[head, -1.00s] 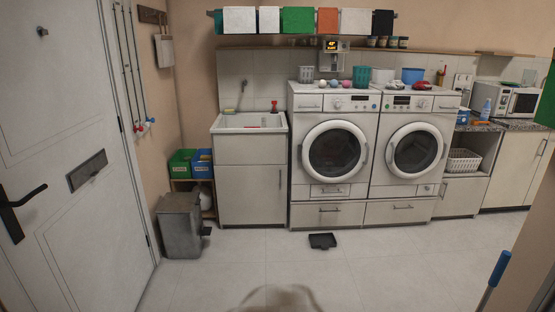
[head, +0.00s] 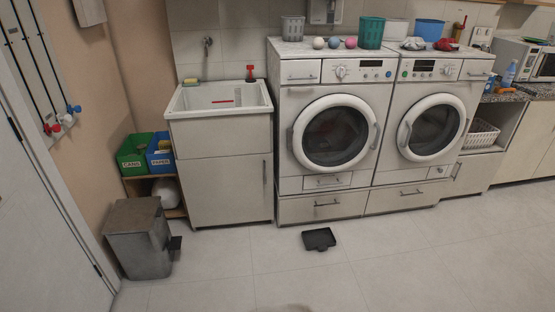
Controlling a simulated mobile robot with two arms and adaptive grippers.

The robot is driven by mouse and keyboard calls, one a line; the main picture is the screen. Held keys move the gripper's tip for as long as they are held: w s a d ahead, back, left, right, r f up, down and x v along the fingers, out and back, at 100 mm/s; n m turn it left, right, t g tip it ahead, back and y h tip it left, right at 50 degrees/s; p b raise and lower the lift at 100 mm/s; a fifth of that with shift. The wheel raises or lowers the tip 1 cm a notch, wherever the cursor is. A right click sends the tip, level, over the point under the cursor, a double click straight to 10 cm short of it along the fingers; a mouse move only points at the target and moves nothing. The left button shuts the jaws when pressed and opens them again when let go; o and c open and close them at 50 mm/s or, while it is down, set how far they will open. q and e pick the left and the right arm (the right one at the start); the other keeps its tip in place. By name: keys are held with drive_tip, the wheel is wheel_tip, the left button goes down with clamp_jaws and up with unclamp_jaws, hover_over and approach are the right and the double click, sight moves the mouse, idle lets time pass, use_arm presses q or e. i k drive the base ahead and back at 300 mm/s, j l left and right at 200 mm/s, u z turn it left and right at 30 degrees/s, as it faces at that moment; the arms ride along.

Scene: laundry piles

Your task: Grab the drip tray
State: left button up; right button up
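A small black drip tray (head: 319,239) lies flat on the tiled floor in the head view. It is in front of the drawer under the left washing machine (head: 333,130), apart from it, with bare floor around it. Nothing covers it. Neither of my grippers shows in the head view.
A grey pedal bin (head: 138,238) stands at the left, beside a low shelf with a green box (head: 138,153) and a blue box (head: 160,154). A white sink cabinet (head: 222,150) and a second machine (head: 421,130) line the wall. The floor (head: 400,270) in front is clear.

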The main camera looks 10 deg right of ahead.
sight(321, 238)
drive_tip(key=i+z, duration=0.45)
drive_tip(key=i+j+z, duration=0.1)
drive_tip(key=i+z, duration=0.35)
drive_tip(key=i, duration=0.15)
drive_tip(key=i+j+z, duration=0.3)
drive_tip(key=i+z, duration=0.2)
drive_tip(key=i+l+z, duration=0.15)
drive_tip(key=z, duration=0.35)
drive_tip(key=i+z, duration=0.3)
drive_tip(key=z, duration=0.15)
drive_tip(key=i+z, duration=0.25)
drive_tip(key=z, duration=0.25)
drive_tip(key=i+z, duration=0.2)
drive_tip(key=z, duration=0.25)
drive_tip(key=i+u, duration=0.25)
drive_tip(key=u, duration=0.15)
drive_tip(key=i+l+u, duration=0.2)
drive_tip(key=u, duration=0.15)
drive_tip(key=i+u, duration=0.1)
drive_tip(key=u, duration=1.7)
